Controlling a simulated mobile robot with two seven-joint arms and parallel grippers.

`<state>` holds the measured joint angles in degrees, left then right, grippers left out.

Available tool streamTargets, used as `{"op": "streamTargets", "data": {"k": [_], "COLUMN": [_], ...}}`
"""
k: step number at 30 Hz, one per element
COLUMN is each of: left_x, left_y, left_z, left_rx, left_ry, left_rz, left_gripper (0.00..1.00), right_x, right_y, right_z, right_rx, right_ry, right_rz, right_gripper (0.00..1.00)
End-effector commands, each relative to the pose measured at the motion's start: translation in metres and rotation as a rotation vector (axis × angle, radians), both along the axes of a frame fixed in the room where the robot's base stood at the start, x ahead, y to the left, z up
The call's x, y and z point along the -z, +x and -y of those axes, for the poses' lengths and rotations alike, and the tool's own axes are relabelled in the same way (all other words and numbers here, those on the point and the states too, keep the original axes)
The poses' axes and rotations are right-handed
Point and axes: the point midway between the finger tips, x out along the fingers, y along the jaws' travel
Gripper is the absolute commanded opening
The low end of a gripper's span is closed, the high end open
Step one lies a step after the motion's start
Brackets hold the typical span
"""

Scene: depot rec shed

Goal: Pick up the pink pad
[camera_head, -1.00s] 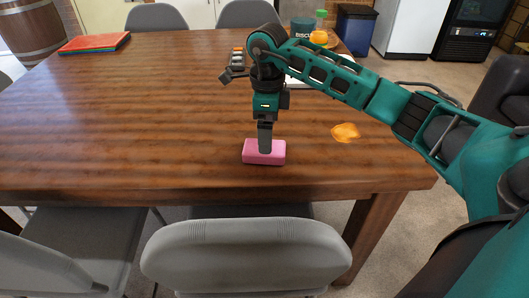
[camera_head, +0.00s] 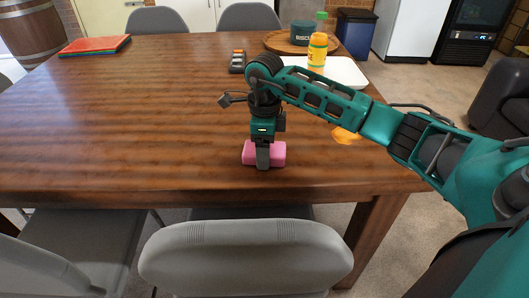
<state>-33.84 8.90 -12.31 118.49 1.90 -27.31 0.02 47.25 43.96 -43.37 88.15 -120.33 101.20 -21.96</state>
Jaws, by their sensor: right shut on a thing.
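The pink pad (camera_head: 276,153) is a small rounded block on the wooden table (camera_head: 130,130), near its front edge. My right gripper (camera_head: 263,163) points straight down at the pad and is shut on it, with a finger in front of the pad's near face. The far finger is hidden behind the pad. The pad appears to be at table level; I cannot tell whether there is a gap under it. My left gripper is not in view.
An orange cloth-like item (camera_head: 344,135) lies right of the pad, partly behind my arm. A bottle (camera_head: 317,52), a white tray (camera_head: 347,72), a dark tin (camera_head: 303,33) and a remote-like item (camera_head: 238,62) stand farther back. Grey chairs (camera_head: 245,255) line the front edge.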

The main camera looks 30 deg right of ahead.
Motion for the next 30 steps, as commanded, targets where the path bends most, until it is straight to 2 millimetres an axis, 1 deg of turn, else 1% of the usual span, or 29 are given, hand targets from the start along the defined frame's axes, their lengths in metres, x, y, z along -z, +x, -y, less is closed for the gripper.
{"op": "streamTargets", "data": {"k": [1,7,15,20,23,26,29,30], "left_x": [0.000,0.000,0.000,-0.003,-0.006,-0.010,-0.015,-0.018], "left_y": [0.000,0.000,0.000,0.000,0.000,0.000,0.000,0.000], "left_z": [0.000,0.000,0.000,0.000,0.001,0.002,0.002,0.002], "left_rx": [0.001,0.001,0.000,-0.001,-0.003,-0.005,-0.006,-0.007], "left_ry": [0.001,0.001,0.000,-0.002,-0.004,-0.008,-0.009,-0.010], "left_rz": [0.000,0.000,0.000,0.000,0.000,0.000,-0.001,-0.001], "left_gripper": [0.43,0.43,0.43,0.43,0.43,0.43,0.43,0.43], "right_x": [0.000,0.000,-0.002,-0.012,-0.027,-0.048,-0.076,-0.089], "right_y": [0.000,0.000,0.000,0.001,0.001,0.001,0.001,0.001], "right_z": [0.000,0.000,0.000,0.000,0.001,0.001,0.000,0.000], "right_rx": [0.000,0.000,0.000,0.001,0.001,0.000,0.000,0.000], "right_ry": [0.000,0.000,-0.001,0.001,-0.001,-0.001,-0.001,-0.001], "right_rz": [0.000,0.000,0.001,0.002,0.004,0.006,0.007,0.007], "right_gripper": [0.60,0.41,0.40,0.40,0.40,0.40,0.40,0.40]}}
